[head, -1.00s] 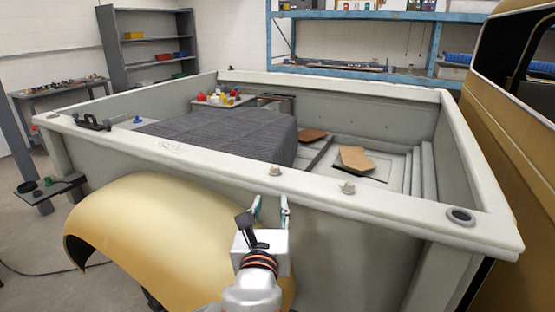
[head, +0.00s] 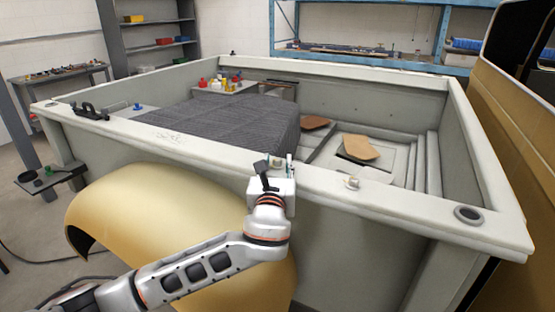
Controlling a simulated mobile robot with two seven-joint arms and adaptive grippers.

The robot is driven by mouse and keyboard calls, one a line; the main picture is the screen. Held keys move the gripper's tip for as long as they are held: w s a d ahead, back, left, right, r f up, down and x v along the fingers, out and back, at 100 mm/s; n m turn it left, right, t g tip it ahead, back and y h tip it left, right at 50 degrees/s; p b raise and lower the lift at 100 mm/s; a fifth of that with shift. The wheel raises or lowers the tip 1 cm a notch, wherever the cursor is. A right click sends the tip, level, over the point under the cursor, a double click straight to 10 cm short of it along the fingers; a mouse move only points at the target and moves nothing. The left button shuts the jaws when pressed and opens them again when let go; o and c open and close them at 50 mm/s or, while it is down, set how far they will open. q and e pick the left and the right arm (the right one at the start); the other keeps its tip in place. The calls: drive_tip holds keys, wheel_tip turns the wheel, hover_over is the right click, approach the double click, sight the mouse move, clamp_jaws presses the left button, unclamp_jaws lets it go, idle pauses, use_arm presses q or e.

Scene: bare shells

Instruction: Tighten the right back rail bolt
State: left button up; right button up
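The near rail (head: 215,155) of the truck bed runs across the view. One bolt (head: 352,182) with a light head stands on it right of centre. A second light bolt (head: 276,161) on this rail shows partly, right at my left gripper. My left gripper (head: 282,163) is upright at the outer edge of the rail, its fingertips beside that second bolt. The fingers overlap in the picture, so I cannot tell their gap or whether they touch the bolt. My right gripper is out of view.
A tan fender (head: 140,215) bulges below the rail, under my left arm. The bed holds a dark ribbed cover (head: 220,125) and brown pieces (head: 360,147). A black latch-like part (head: 90,111) sits on the rail at left. A round socket (head: 467,214) is at the right corner.

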use_arm(q)
drive_tip(key=shift+w, duration=0.7)
clamp_jaws()
